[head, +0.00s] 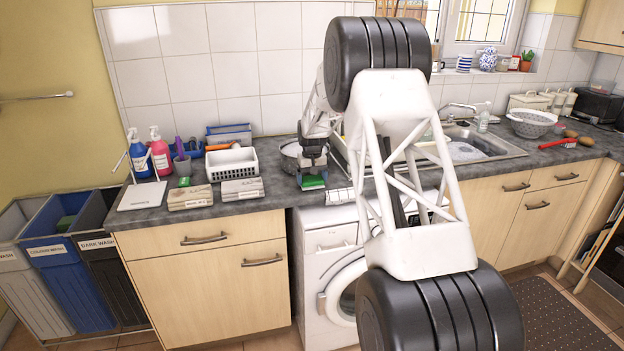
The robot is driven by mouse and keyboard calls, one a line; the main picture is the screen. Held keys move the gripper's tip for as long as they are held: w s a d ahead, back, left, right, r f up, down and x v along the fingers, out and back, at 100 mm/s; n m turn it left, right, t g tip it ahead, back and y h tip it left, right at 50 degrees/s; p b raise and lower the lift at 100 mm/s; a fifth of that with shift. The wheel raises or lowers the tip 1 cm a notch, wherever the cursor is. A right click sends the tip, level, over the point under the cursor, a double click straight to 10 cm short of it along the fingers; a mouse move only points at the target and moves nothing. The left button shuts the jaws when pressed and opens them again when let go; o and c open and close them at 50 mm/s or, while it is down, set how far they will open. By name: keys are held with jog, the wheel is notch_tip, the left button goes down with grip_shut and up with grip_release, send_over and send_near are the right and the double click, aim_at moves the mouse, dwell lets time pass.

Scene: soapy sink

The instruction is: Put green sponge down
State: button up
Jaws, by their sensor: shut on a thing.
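A green sponge (313,182) is held in my gripper (312,172), low over the front part of the worktop (282,190), above the washing machine. The dark jaws are shut on its upper side. I cannot tell whether the sponge touches the worktop.
A white basket (232,165) and labelled blocks (242,189) stand left of my gripper. A grey bowl (291,153) is just behind it. The sink (465,148) lies right, partly hidden by my arm. Soap bottles (160,152) stand far left.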

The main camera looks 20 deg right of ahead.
aim_at(312, 179)
jog(key=shift+f, duration=0.15)
jog(key=o, duration=0.6)
jog(key=shift+c, duration=0.2)
notch_tip(312, 179, up, 12)
dwell(0.5)
dwell(0.7)
